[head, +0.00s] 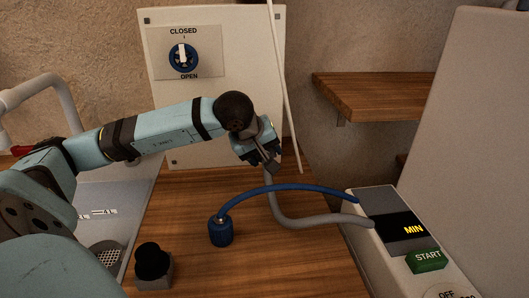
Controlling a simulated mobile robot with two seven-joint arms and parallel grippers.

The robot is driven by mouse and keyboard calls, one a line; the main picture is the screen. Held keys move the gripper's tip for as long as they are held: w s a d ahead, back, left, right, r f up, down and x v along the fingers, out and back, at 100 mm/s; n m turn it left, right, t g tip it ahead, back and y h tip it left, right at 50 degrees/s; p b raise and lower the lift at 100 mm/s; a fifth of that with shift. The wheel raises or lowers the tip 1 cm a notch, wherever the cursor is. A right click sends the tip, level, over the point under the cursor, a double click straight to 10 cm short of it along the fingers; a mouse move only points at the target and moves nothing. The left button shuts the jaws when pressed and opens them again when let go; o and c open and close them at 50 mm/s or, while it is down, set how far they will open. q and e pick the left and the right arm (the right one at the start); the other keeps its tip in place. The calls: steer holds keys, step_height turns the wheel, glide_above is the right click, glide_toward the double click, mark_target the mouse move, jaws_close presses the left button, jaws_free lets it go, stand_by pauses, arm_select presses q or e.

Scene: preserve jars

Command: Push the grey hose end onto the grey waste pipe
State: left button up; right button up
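The grey hose (310,222) runs from the white machine across the wooden top and curves up to my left gripper (267,163). My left gripper's dark fingers are closed around its upper end, in front of the lower right part of the white panel. The hose end itself is mostly hidden by the fingers. I cannot make out a grey waste pipe for certain; it may be hidden behind my gripper or arm. My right gripper is not in view.
A blue hose (285,187) arches from the machine (372,255) to a blue fitting (221,231) on the wooden top. A black knob (153,262) stands front left. The panel (225,20) carries a blue valve dial (183,57). A sink (118,215) lies left, a shelf (370,92) right.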

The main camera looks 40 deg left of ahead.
arm_select(q)
steer(key=shift+b, duration=0.45)
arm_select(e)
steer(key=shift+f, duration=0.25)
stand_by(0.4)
arm_select(q)
steer(key=shift+w+a+b, duration=0.2)
steer(key=shift+w+a, duration=0.4)
steer(key=shift+a, duration=0.2)
steer(key=shift+w+a+b, duration=0.15)
steer(key=shift+w+a, duration=0.4)
steer(key=shift+a, duration=0.2)
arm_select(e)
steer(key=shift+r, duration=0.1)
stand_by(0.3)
arm_select(q)
steer(key=o, duration=0.9)
steer(key=shift+r, duration=0.1)
